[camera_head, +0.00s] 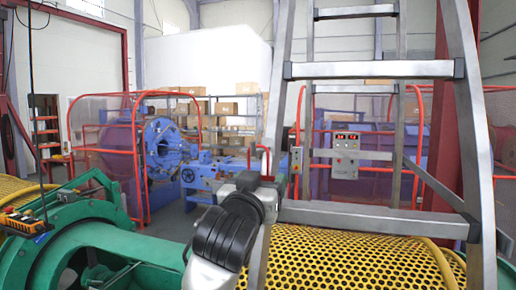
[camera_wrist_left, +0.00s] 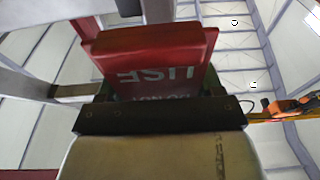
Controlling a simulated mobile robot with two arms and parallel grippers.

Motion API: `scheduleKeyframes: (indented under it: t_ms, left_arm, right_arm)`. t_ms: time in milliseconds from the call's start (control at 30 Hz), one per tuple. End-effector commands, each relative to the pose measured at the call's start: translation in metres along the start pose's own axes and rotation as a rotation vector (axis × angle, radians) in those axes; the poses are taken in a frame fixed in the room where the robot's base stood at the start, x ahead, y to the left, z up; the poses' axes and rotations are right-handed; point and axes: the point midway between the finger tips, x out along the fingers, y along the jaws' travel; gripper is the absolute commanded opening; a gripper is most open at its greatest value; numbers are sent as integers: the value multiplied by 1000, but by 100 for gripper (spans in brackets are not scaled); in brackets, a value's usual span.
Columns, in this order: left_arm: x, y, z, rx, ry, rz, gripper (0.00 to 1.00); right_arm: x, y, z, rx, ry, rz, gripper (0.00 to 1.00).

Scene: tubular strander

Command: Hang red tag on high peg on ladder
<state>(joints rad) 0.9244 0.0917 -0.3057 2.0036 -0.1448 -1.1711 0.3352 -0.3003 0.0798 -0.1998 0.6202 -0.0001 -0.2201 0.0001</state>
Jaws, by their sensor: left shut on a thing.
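A red tag (camera_wrist_left: 150,62) with upside-down white lettering that includes "USE" fills the middle of the left wrist view. My left gripper (camera_wrist_left: 160,112) is shut on its near edge. In the head view, my left gripper (camera_head: 262,180) is raised in front of the ladder's left rail, and a thin red edge of the tag (camera_head: 266,152) shows at its tip. The grey metal ladder (camera_head: 380,70) stands close in front on the right. I cannot make out the peg in either view. My right gripper is not in view.
A yellow perforated guard (camera_head: 345,258) lies behind the ladder's foot. Green machinery (camera_head: 85,240) fills the lower left. A blue machine (camera_head: 165,145) with red-framed guards stands behind. A grey control box (camera_head: 345,155) shows between the ladder rungs.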

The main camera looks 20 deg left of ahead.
Motion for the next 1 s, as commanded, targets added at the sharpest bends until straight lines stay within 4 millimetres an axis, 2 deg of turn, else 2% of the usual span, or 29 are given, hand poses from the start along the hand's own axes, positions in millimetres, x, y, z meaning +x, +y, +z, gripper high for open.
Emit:
scheduleKeyframes:
  t_ms: [133, 167, 333, 1000]
  left_arm:
    - [0, 0, 0, 0, 1, 0, 44]
    - [0, 0, 0, 0, 1, 0, 70]
    - [0, 0, 0, 0, 1, 0, 96]
    - [-4, 0, 0, 0, 1, 0, 97]
  right_arm:
    - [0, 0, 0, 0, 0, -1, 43]
    - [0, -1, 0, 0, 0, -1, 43]
    - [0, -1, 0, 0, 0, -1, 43]
    - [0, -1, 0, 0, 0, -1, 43]
